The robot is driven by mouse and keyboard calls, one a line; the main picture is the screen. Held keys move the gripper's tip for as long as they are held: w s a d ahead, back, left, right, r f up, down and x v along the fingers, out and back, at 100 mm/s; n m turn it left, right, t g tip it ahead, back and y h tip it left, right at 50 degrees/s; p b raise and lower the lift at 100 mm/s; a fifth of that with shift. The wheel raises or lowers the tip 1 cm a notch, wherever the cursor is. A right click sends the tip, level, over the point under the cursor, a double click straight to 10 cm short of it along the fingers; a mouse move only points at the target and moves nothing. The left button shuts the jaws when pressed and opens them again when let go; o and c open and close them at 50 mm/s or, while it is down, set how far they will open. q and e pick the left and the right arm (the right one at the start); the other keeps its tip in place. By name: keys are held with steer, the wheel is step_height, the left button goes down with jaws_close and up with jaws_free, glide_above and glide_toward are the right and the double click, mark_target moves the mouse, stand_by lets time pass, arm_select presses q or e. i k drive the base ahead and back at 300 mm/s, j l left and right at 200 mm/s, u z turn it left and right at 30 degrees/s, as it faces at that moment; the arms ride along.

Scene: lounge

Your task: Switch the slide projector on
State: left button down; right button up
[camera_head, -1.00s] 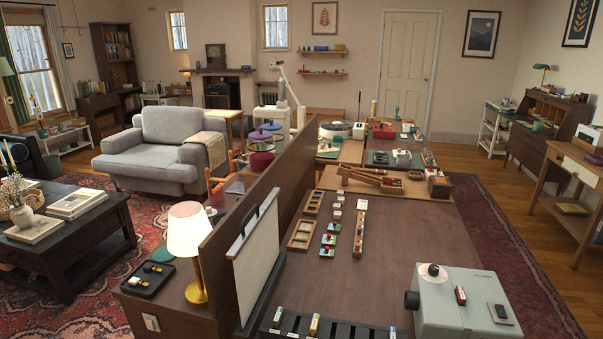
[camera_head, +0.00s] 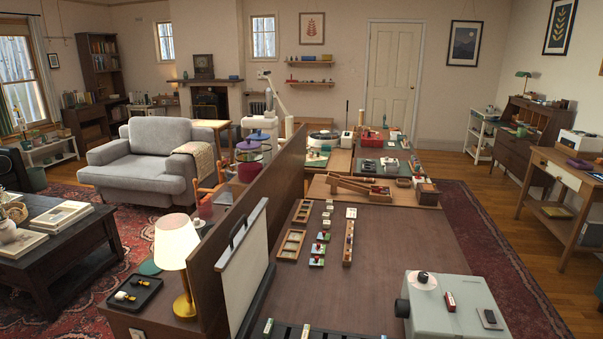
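The slide projector (camera_head: 457,308) is a pale grey-green box on the brown table, at the lower right of the head view. Its dark lens (camera_head: 402,307) faces left, towards a white screen (camera_head: 246,268). On its top are a white round knob (camera_head: 422,281), a small red and white piece (camera_head: 450,301) and a dark switch plate (camera_head: 489,318). I cannot tell whether the switch is on or off. The projector's lower part is cut off by the picture edge. Neither of my grippers is in view.
A dark rack with upright slides (camera_head: 305,331) lies at the bottom edge. Wooden trays (camera_head: 291,245) and small blocks stand mid-table. A lit lamp (camera_head: 176,243) stands left of the dividing panel (camera_head: 262,200). The table (camera_head: 400,240) is bare beyond the projector.

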mark_target(491, 318)
steer(key=z, duration=1.3)
